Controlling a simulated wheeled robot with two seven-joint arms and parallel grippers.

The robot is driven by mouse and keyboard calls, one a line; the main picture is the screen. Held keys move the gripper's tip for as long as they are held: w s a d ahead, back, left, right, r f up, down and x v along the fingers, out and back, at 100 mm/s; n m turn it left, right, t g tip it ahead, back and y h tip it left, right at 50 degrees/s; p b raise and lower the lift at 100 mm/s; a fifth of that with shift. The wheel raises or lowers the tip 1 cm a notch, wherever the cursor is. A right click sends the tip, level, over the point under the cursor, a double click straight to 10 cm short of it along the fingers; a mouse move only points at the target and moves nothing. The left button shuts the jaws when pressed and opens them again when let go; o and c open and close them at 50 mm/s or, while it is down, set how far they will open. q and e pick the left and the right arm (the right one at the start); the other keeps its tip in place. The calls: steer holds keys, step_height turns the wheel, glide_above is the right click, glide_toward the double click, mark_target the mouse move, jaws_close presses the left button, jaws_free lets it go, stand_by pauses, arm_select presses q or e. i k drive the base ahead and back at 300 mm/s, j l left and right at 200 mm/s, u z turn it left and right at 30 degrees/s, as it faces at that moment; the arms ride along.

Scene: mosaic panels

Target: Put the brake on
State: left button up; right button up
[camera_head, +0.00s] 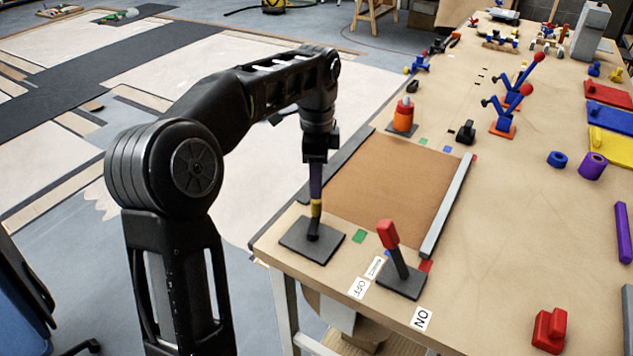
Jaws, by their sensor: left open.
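A lever with a red grip (388,235) stands on a dark base plate (404,285) near the table's front edge. It leans to the upper left, away from the ON label (422,318). The OFF label (358,288) and another small label (375,268) lie left of the base. A second dark plate (300,243) to the left carries an upright post with a purple and yellow upper part (316,208). My left gripper (316,165) is open, pointing down at the top of this post, left of and apart from the red lever. Its fingertips are hard to make out.
A brown panel (385,180) with a grey rail (447,205) lies behind the levers. Blue levers with red knobs (510,100) and an orange bottle-like part (404,115) stand farther back. A red block (549,330) is at front right. Bare table lies between.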

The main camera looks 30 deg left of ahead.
mark_target(388, 235)
steer(key=k, duration=1)
